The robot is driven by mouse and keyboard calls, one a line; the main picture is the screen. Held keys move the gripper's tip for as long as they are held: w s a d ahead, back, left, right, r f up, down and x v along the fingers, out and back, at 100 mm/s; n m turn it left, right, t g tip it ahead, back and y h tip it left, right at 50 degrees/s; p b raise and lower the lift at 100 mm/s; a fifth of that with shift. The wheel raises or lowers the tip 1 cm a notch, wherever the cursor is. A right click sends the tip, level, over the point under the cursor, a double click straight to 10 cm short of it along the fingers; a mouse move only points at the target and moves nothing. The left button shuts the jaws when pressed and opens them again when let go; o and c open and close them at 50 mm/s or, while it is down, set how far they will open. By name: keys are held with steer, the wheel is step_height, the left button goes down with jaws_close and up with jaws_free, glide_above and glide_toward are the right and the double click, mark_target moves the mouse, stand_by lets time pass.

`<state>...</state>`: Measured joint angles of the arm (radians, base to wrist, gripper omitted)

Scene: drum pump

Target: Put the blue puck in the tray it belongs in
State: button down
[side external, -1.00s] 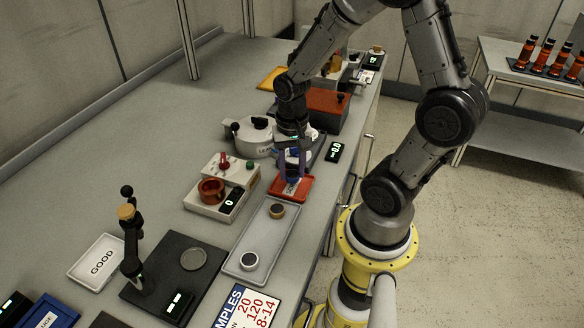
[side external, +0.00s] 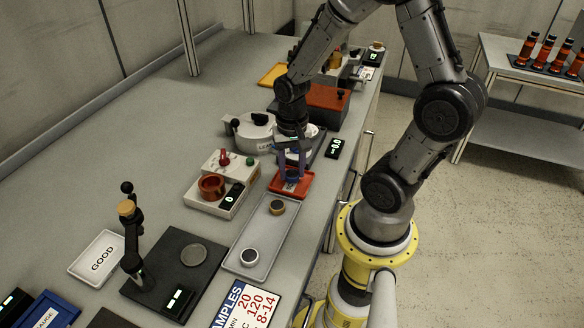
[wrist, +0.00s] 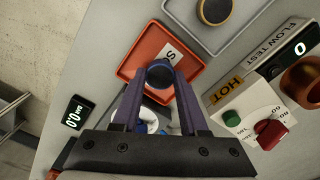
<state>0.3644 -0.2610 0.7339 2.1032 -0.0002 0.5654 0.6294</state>
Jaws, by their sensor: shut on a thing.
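My gripper (wrist: 160,80) is shut on the blue puck (wrist: 160,73), which has a dark blue rim and a dark top in the wrist view. The puck is over the near part of the red tray (wrist: 140,60), whose white label shows an S. In the side view my gripper (side external: 292,176) points down over the red tray (side external: 304,187), and the puck is mostly hidden between the fingers. I cannot tell whether the puck touches the tray floor.
The flow test box (side external: 225,180) stands left. A white GOOD tray (side external: 88,270) and blue tray (side external: 62,310) lie farther forward.

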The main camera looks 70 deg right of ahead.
mark_target(292, 173)
steer(key=shift+f, duration=0.5)
stand_by(0.9)
steer(key=shift+c, duration=0.2)
jaws_free()
stand_by(0.4)
steer(key=shift+w+r, duration=0.1)
steer(key=shift+r, duration=3.9)
